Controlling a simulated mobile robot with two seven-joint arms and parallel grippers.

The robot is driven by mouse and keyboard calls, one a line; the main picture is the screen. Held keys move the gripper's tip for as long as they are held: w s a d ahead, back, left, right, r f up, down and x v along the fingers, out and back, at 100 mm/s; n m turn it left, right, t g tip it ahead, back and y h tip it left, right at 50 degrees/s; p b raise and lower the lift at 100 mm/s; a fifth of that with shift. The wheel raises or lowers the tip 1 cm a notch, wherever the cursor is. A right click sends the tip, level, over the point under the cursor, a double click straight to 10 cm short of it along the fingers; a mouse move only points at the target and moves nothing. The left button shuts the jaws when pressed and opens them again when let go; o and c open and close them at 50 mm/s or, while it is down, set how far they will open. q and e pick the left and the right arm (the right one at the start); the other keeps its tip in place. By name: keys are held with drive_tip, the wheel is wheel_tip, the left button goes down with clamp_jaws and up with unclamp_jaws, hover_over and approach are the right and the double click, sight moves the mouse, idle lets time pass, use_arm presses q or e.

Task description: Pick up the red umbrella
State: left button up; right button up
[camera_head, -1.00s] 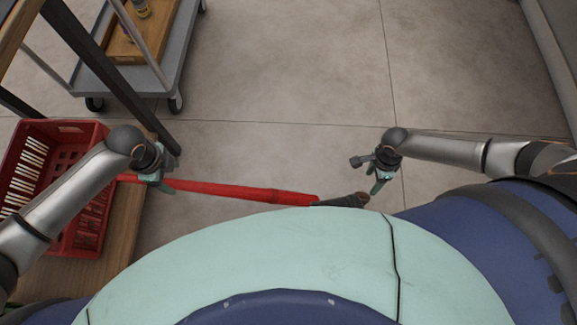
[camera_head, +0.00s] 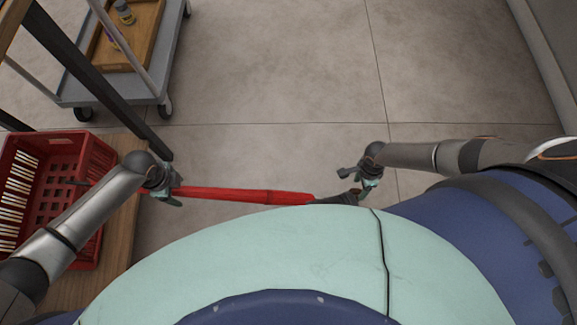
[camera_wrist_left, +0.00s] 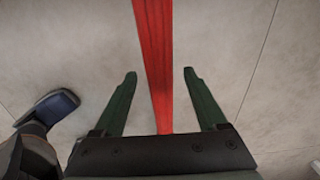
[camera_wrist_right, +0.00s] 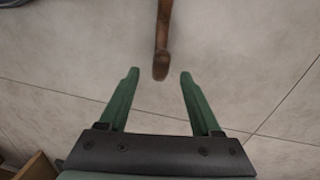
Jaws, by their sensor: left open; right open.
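The closed red umbrella (camera_head: 245,195) lies across the head view, its dark handle end (camera_head: 335,198) at the right. My left gripper (camera_head: 172,199) is open at the umbrella's left part. In the left wrist view the red shaft (camera_wrist_left: 155,60) runs between the open fingers (camera_wrist_left: 160,75), with gaps on both sides. My right gripper (camera_head: 362,192) is open near the handle end. In the right wrist view the brown handle tip (camera_wrist_right: 161,66) is between or just past the open fingertips (camera_wrist_right: 157,72). Whether either gripper touches the umbrella I cannot tell.
A red basket (camera_head: 100,165) stands on a wooden surface (camera_head: 125,215) at the left. A grey cart (camera_head: 140,85) with a wooden tray (camera_head: 148,40) stands at the upper left, behind a dark post (camera_head: 90,75). The floor in the middle is clear.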

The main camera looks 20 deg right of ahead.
use_arm(q)
drive_tip(key=shift+f, duration=1.45)
use_arm(e)
drive_tip(key=shift+f, duration=1.5)
use_arm(q)
drive_tip(key=shift+w+f, duration=0.1)
drive_tip(key=shift+f, duration=0.55)
use_arm(e)
drive_tip(key=shift+s+f, duration=0.15)
drive_tip(key=shift+f, duration=0.4)
use_arm(q)
drive_tip(key=c, duration=1)
use_arm(e)
drive_tip(key=c, duration=1)
use_arm(q)
clamp_jaws()
use_arm(e)
clamp_jaws()
